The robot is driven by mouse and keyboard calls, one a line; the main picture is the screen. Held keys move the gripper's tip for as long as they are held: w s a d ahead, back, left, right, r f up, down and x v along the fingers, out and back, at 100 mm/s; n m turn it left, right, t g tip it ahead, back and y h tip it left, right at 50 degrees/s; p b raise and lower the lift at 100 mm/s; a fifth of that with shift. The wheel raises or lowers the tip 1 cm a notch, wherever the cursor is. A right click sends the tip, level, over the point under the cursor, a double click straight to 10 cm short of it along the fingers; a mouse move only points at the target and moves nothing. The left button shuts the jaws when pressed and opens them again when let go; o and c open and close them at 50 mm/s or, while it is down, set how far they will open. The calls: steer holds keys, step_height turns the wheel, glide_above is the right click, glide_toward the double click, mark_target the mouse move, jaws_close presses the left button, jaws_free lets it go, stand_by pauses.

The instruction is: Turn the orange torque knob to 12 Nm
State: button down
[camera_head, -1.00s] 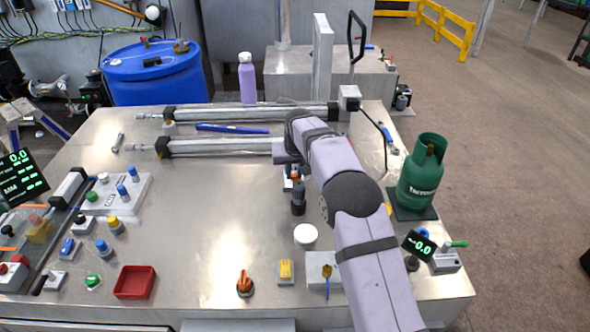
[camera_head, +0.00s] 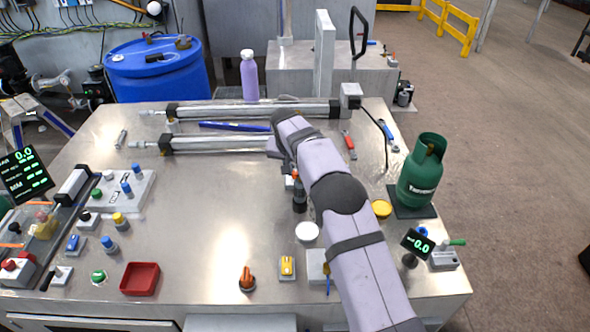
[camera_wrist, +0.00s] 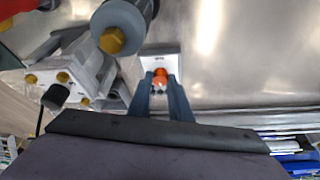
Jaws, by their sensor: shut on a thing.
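In the wrist view a small orange knob (camera_wrist: 160,74) stands on a white plate (camera_wrist: 160,58) with small dark marks that I cannot read. My gripper (camera_wrist: 160,82) has its two blue-grey fingers on either side of the knob and is shut on it. Another orange knob (camera_head: 247,279) on a dark base stands near the table's front edge, apart from my gripper. The knob's setting cannot be read.
A grey cylinder with a yellow hex end (camera_wrist: 113,40) is close to the left finger. A display (camera_head: 418,244) reads 0.0 at the right, near a green gas bottle (camera_head: 420,178). A red tray (camera_head: 140,279) lies front left.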

steer(key=shift+w+r, duration=0.1)
steer(key=c, duration=1.6)
jaws_free()
steer(key=shift+b+v, duration=1.4)
steer(key=shift+v, duration=2.25)
